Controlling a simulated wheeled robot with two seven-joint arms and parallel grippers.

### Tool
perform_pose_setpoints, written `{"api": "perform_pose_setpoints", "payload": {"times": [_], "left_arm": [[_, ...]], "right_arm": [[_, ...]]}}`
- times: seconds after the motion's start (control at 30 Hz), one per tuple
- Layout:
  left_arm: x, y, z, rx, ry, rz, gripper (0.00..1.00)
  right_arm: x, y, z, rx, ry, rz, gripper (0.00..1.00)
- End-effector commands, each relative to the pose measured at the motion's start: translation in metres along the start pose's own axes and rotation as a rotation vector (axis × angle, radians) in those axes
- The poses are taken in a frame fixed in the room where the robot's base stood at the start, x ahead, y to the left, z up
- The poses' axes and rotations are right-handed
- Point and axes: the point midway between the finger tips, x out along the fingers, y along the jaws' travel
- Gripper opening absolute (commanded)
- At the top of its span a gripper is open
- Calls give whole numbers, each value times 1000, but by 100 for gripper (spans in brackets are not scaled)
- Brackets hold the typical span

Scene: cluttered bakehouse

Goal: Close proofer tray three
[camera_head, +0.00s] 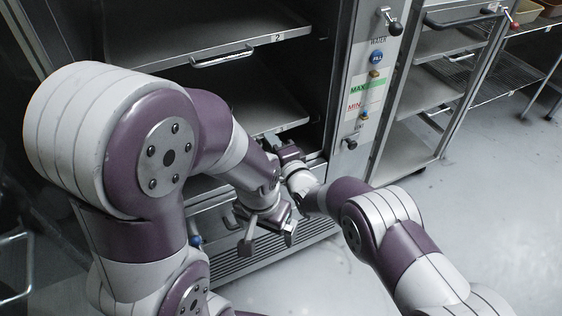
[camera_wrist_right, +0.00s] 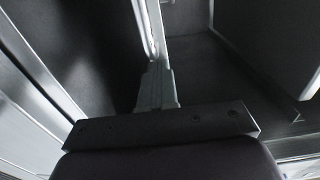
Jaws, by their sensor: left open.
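The tray below the one marked 2, tray three (camera_head: 262,103) by its place, shows in the head view as a dark flat sheet in the open proofer. My left arm covers most of its front edge, and its number and handle are hidden. My right gripper (camera_head: 286,153) is at the right end of that front edge, small and partly hidden. In the right wrist view a narrow grey piece (camera_wrist_right: 155,88) meets a thin pale bar, but whether the jaws hold it is unclear. My left gripper (camera_head: 268,236) is open and empty, below and in front of the tray.
Tray two (camera_head: 225,35) sits above with a bar handle (camera_head: 222,58). A control panel (camera_head: 367,90) with knobs stands right of the opening. A lower drawer front and vent grille (camera_head: 255,258) are below. A shelved rack (camera_head: 435,85) stands further right; the floor (camera_head: 480,215) there is clear.

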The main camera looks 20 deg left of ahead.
Motion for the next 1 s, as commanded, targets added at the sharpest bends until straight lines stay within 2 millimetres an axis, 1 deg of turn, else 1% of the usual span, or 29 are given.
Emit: {"api": "perform_pose_setpoints", "payload": {"times": [0.03, 0.3, 1.0], "left_arm": [[6, 0, 1, 0, 0, 0, 100], [11, 0, 1, 0, 0, 0, 100], [13, 0, 2, 0, 0, 0, 100]], "right_arm": [[4, 3, 0, 0, 0, -1, 0], [15, 0, 0, 0, 0, 0, 0], [18, -7, 1, 0, 1, -13, 0]]}}
